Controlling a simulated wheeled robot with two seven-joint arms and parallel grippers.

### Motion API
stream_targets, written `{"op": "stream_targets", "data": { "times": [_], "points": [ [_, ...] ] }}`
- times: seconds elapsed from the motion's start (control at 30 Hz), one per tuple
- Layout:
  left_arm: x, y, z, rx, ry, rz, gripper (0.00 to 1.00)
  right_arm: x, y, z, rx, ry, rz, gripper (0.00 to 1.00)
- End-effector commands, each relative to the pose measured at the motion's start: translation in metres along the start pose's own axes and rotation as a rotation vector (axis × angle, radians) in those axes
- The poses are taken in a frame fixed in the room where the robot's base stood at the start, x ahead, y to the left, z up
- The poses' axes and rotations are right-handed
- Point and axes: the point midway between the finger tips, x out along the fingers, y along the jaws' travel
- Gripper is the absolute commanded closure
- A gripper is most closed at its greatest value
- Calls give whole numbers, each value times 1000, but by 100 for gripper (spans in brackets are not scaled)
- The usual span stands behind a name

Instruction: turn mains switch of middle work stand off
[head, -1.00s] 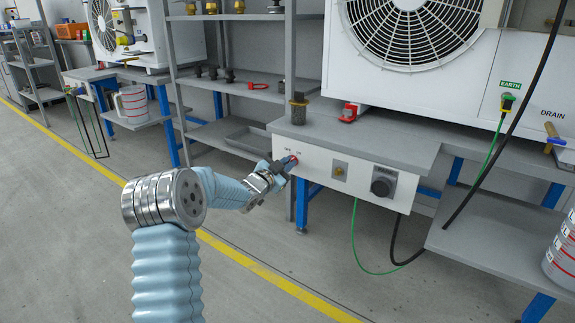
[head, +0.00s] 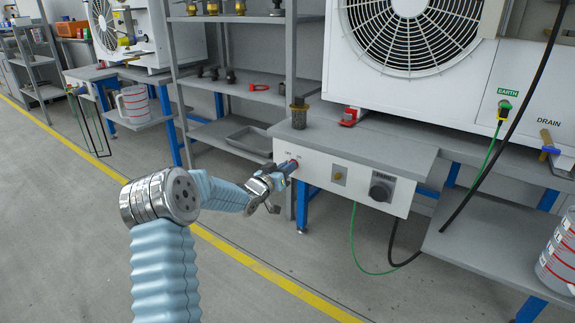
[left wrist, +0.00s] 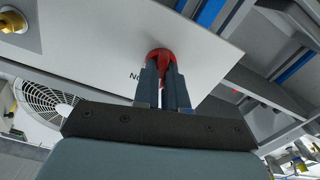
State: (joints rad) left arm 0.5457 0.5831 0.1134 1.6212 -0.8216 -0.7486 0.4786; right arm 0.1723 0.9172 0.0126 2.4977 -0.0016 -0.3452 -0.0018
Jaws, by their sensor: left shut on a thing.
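The work stand (head: 345,150) carries a large white fan unit and has a white front panel (head: 325,177). At the panel's left end is a red mains switch, mostly hidden by my gripper in the head view. In the left wrist view the red switch knob (left wrist: 160,54) shows between and around the dark fingertips. My left gripper (head: 288,166) is at the panel, shut on the red switch. My right gripper is not in view.
A dark cylindrical part (head: 299,113) stands on the worktop. Green and black cables hang below on the right. Open floor lies in front.

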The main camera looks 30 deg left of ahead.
Motion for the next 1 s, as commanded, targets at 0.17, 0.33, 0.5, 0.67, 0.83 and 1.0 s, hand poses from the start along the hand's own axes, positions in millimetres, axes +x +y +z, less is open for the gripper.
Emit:
{"op": "stream_targets", "data": {
  "times": [0.17,0.33,0.5,0.67,0.83,1.0],
  "points": [
    [0,-1,0,-127,-2,-1,100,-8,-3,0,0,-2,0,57],
    [0,-1,0,-213,-2,-1,100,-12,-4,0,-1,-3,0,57],
    [0,-1,0,-266,-2,-1,100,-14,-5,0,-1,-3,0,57],
    [0,-1,1,-288,-2,-1,100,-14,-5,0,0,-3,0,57],
    [0,-2,1,-293,-2,-1,100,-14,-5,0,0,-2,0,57],
    [0,-2,1,-294,-2,-1,100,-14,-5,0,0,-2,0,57]
  ]
}}
